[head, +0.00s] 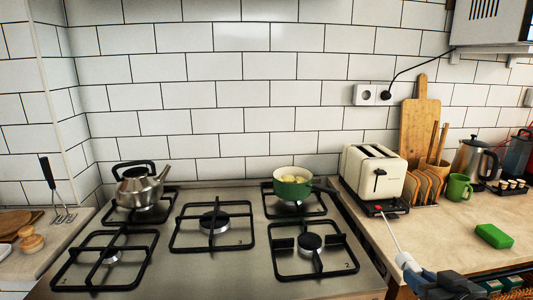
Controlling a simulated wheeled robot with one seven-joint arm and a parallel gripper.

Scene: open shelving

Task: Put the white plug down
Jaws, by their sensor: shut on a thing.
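My gripper (420,276) is at the lower right, over the front part of the right counter. It is shut on a small white piece, which looks like the white plug (406,261). A thin pale cord or rod (392,232) runs from it up to the front foot of the cream toaster (374,174). The fingertips are small and partly hidden by the gripper body. I cannot tell whether the plug touches the counter.
A green block (493,236) lies on the right counter (430,232), right of my gripper. A green mug (459,187), toast rack and kettle (474,158) stand behind. The wall socket (365,94) has a black plug (386,95) beside it. The stove (180,262) is left, holding a green pot (291,188).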

